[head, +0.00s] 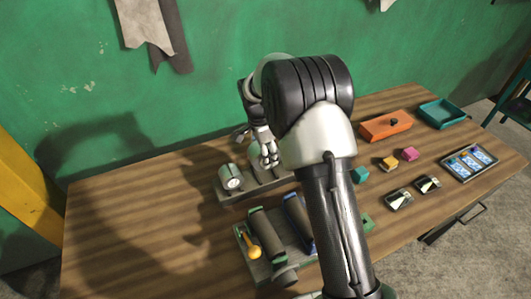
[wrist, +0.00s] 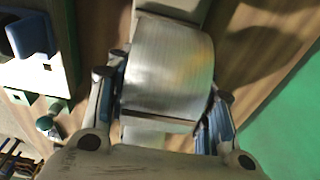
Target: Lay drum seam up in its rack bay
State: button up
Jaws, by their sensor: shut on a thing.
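A silvery metal drum (wrist: 168,68) fills the space between the fingers of my gripper (wrist: 160,112) in the wrist view. My gripper is shut on it, one finger on each side. In the head view my gripper (head: 267,158) is over the right part of a low grey rack (head: 232,197). A grey cylinder with a pale round end (head: 231,177) shows at the rack's left part; I cannot tell if it is the held drum. My arm hides part of the rack.
A green-edged tray with dark and blue rollers (head: 297,215) and a yellow-handled tool (head: 253,251) stands in front. Right of my arm are small blocks (head: 388,163), an orange box (head: 386,125) and a teal tray (head: 443,113). The table's left part is clear.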

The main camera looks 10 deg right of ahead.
jog(key=shift+f, duration=0.25)
dwell(0.3)
jog(key=shift+f+b, duration=0.45)
jog(key=shift+f, duration=0.05)
jog(key=shift+f, duration=0.35)
jog(key=shift+f+b, duration=0.6)
jog(key=shift+f, duration=0.05)
dwell(0.4)
jog(key=o, duration=1.3)
